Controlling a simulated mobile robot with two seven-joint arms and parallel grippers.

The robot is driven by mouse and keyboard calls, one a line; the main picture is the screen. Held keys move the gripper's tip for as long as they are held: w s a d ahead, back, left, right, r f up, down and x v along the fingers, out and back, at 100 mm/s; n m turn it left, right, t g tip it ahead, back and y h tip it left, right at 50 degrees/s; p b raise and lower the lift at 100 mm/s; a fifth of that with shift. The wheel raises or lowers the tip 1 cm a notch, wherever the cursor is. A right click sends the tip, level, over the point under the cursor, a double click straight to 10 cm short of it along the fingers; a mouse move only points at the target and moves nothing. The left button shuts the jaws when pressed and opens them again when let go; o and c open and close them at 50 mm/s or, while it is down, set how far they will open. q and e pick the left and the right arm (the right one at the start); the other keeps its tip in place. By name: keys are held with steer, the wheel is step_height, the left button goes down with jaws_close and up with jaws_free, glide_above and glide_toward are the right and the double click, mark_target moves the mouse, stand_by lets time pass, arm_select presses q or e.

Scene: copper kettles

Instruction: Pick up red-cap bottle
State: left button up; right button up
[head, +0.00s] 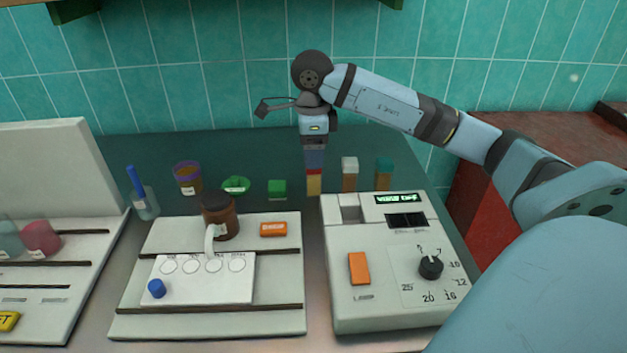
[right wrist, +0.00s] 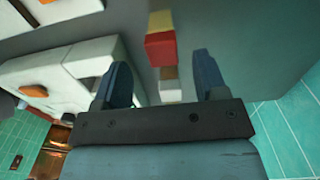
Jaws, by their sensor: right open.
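The red-cap bottle (head: 314,185) stands upright at the back of the dark counter, with a yellowish body and a red top. My right gripper (head: 314,163) points down directly over it, and its fingers hide part of the cap in the head view. In the right wrist view, the red-cap bottle (right wrist: 160,48) shows just past the fingertips, in line with the gap between them. My right gripper (right wrist: 163,68) is open there and holds nothing. My left gripper is not in view.
A white-cap bottle (head: 349,176) and a teal-cap bottle (head: 384,175) stand close on the right. A green block (head: 277,189) is to the left. A white device with a dial (head: 390,290) stands in front. The tiled wall (head: 180,80) is behind.

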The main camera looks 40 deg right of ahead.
mark_target(314, 171)
steer(key=shift+d+f+b, duration=0.2)
steer(key=shift+f+b, duration=0.35)
steer(key=shift+f, duration=2.45)
steer(key=c, duration=1)
steer(key=shift+r, duration=0.1)
steer(key=shift+c, duration=0.2)
